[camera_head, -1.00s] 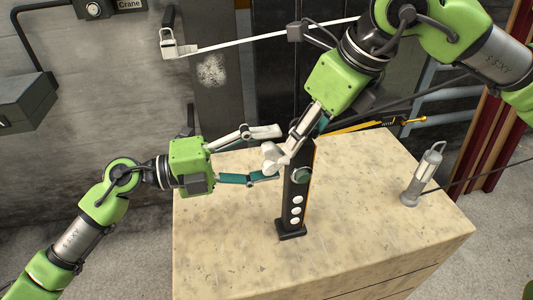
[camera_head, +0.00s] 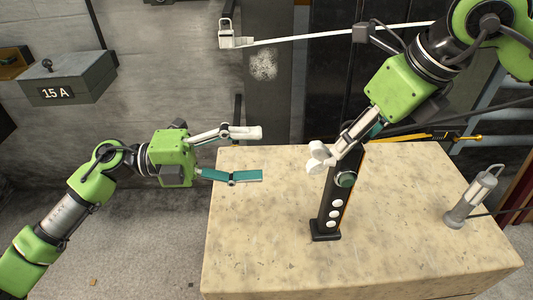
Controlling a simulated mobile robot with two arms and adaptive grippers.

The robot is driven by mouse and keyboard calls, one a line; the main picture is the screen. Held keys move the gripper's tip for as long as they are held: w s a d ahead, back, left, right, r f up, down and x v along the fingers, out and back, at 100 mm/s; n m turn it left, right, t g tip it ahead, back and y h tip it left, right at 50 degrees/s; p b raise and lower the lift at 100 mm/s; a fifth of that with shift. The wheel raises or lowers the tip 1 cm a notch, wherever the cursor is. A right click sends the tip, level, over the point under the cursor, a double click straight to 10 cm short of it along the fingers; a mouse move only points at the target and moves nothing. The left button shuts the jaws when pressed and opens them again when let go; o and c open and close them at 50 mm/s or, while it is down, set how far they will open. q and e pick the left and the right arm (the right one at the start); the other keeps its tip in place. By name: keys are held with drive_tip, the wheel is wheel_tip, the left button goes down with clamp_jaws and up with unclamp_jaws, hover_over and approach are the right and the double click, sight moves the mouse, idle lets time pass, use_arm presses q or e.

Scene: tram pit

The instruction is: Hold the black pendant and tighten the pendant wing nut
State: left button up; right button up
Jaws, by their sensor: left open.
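The black pendant (camera_head: 329,210) stands upright on the pale box top, with several white round buttons down its face. A round grey-green piece (camera_head: 345,180) sits at its upper part; I cannot tell if it is the wing nut. My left gripper (camera_head: 247,155) is open and empty, left of the pendant and clear of it. Its white finger is above, its teal finger below. My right gripper (camera_head: 324,160) reaches down from the upper right to the pendant's top. Its white finger shows in front; the other finger is mostly hidden, so its grip is unclear.
The speckled box top (camera_head: 270,235) has free room around the pendant. A grey lamp-like item (camera_head: 470,200) stands at its right, with a cable. A yellow bar (camera_head: 425,136) lies behind. A grey "15 A" box (camera_head: 66,80) is on the left wall.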

idle(0.3)
drive_tip(key=o, duration=1.5)
drive_tip(key=shift+o, duration=0.2)
